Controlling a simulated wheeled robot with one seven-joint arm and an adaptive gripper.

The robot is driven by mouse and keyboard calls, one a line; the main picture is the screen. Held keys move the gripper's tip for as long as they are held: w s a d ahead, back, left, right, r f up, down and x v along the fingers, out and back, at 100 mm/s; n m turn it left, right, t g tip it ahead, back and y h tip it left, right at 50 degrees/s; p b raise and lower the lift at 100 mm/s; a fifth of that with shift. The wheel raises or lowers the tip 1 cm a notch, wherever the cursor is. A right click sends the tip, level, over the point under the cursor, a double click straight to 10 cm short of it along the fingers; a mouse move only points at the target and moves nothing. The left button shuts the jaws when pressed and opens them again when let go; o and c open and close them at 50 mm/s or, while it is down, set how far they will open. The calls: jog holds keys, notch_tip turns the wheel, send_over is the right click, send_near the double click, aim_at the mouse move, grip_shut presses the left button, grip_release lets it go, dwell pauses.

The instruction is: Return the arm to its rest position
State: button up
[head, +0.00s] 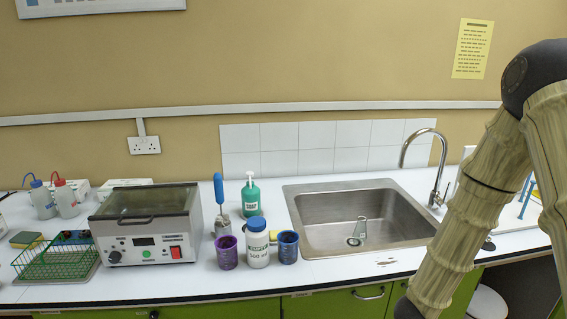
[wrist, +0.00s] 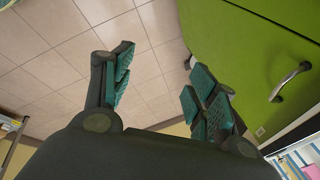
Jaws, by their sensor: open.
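My gripper (wrist: 160,95) shows in the wrist view with its teal-padded fingers spread apart. It is open and nothing is between the fingers. Tiled floor lies beyond the fingers, and a green cabinet front (wrist: 245,50) is at the right. In the head view my arm (head: 480,190) hangs bent at the right side, in front of the counter's right part. My gripper is outside the head view.
The white counter (head: 330,285) holds a sink (head: 350,222) with a tap (head: 436,175), a lidded instrument (head: 148,225), a white bottle (head: 257,245), two purple-blue cups (head: 227,252), a green soap bottle (head: 250,198) and a wire basket (head: 60,260). A cabinet handle (wrist: 290,80) juts out right of my gripper.

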jog(key=s+a+f+n+g+y+b, duration=0.1)
jog(key=s+a+f+n, duration=0.4)
jog(key=s+f+n, duration=0.6)
jog(key=s+a+f+n+g+y+b, duration=0.1)
jog(key=s+a+f+n, duration=0.4)
jog(key=s+f+n, duration=0.6)
jog(key=s+y+b, duration=0.1)
jog(key=s+b, duration=0.1)
jog(key=s, duration=0.1)
jog(key=shift+a+n, duration=0.3)
jog(key=shift+s+f, duration=0.1)
